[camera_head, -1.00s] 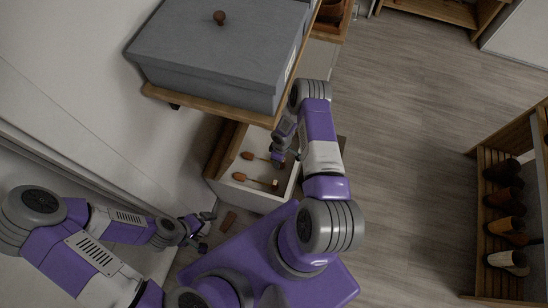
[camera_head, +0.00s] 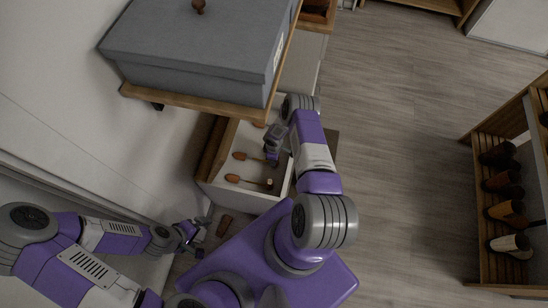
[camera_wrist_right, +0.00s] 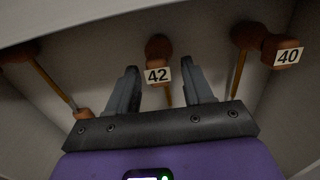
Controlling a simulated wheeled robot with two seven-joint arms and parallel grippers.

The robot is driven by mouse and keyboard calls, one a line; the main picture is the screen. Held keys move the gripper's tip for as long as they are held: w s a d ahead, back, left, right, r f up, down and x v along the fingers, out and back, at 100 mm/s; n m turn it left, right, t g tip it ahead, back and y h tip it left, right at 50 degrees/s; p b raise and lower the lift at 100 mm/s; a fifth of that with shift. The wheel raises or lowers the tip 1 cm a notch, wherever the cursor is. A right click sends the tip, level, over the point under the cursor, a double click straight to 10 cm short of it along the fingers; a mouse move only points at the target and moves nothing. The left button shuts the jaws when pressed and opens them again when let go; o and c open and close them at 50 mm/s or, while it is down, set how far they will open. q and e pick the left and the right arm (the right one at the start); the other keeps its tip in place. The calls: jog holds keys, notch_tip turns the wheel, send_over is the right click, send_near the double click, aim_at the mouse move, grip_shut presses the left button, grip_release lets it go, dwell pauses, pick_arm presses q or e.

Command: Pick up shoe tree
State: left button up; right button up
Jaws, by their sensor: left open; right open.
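Shoe trees with brown wooden ends and thin shafts lie in a white open drawer (camera_head: 240,196). In the head view one (camera_head: 240,157) lies near the middle and another (camera_head: 233,178) nearer the front; a third is partly hidden behind. In the right wrist view, the shoe tree labelled 42 (camera_wrist_right: 158,46) lies between and beyond the open fingers of my right gripper (camera_wrist_right: 161,75). The one labelled 40 (camera_wrist_right: 248,36) is to its right, an unlabelled one (camera_wrist_right: 22,50) to its left. My right gripper (camera_head: 272,152) is over the drawer, empty. My left gripper (camera_head: 195,238) is open and empty, left of the drawer's front.
A grey lidded box (camera_head: 195,50) stands on a wooden top above the drawer, overhanging its back part. A shoe rack (camera_head: 483,205) stands at the right. The floor between is clear.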

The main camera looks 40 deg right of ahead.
jog(key=shift+c, duration=0.3)
grip_shut()
jog(key=shift+r, duration=0.15)
